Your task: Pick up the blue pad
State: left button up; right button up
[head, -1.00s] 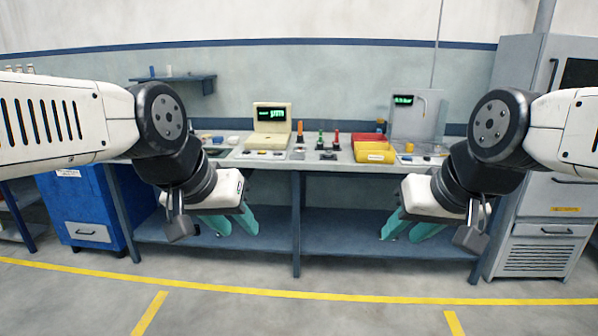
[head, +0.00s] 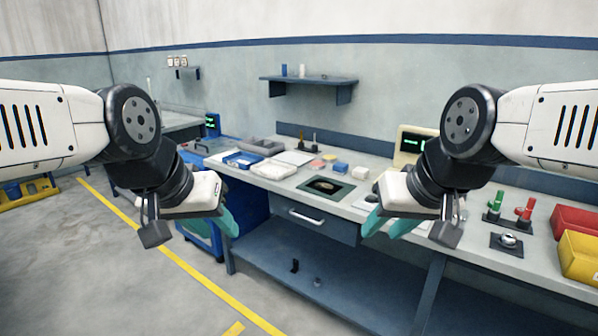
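A small blue pad (head: 341,168) with a pale front lies on the bench, behind the dark green mat with a dark round piece on it. It sits beside a pink pad (head: 317,163) and a yellow one (head: 330,157). My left gripper (head: 210,226) hangs in front of the bench's left end, apart from everything, with its teal fingers spread and empty. My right gripper (head: 386,222) hangs in front of the bench, to the right of the drawer; its teal fingers are partly hidden by its own body, but appear apart and empty.
The bench top also bears a blue tray (head: 243,159), white trays, a display unit (head: 410,146), green and red upright tools, and red and yellow bins (head: 580,255) at right. A wall shelf (head: 310,80) hangs above.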

aim_at(341, 169)
jog(key=i+u, duration=0.3)
jog(key=i, duration=0.7)
jog(key=i+j+z, duration=0.1)
jog(key=i+z, duration=0.3)
jog(key=i+j+z, duration=0.15)
jog(key=z, duration=0.3)
jog(key=i+z, duration=0.2)
jog(key=z, duration=0.2)
jog(key=i+j+z, duration=0.2)
jog(key=z, duration=0.15)
jog(key=i+j+z, duration=0.15)
jog(key=z, duration=0.25)
jog(key=i, duration=0.05)
